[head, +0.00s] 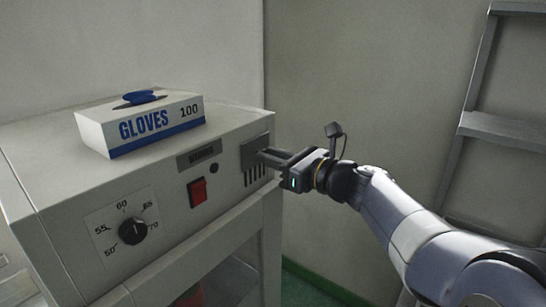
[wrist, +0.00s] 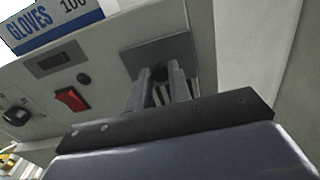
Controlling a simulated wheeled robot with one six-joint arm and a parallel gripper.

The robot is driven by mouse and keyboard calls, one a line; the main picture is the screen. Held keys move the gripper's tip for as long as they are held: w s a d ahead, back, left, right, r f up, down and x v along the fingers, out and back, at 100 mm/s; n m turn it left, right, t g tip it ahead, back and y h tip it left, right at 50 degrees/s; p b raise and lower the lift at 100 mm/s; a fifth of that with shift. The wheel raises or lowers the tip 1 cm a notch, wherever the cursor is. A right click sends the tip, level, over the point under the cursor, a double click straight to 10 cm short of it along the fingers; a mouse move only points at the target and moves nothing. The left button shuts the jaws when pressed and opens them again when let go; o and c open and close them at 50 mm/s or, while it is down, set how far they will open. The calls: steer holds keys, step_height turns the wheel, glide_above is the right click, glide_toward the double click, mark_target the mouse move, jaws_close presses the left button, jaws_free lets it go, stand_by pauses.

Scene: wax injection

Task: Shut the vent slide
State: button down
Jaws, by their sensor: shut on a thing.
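The vent slide is a dark grey plate (head: 256,148) at the right end of the machine's front panel, above vertical vent slots (head: 256,174). The slots show below the plate in the head view. In the wrist view the plate (wrist: 150,58) lies straight ahead, with a small dark round knob (wrist: 159,73) on it. My gripper (head: 264,156) reaches the plate from the right. In the wrist view its fingers (wrist: 162,78) stand on both sides of the knob and are shut on it. The fingers hide part of the slots.
A glove box (head: 140,124) lies on top of the machine (head: 60,170). A red switch (head: 197,192) and a black temperature dial (head: 132,231) sit left of the vent on the panel. A grey shelf rack (head: 500,130) stands at the right by the wall.

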stand_by(0.3)
step_height(320, 180, down, 6)
steer(key=b, duration=0.4)
steer(key=shift+b, duration=0.3)
steer(key=c, duration=1.5)
jaws_free()
steer(key=shift+o, duration=0.9)
steer(key=shift+r, duration=0.1)
steer(key=b+v, duration=0.1)
steer(key=v, duration=0.9)
steer(key=shift+s+d, duration=0.25)
steer(key=shift+d, duration=0.1)
steer(key=shift+a, duration=0.1)
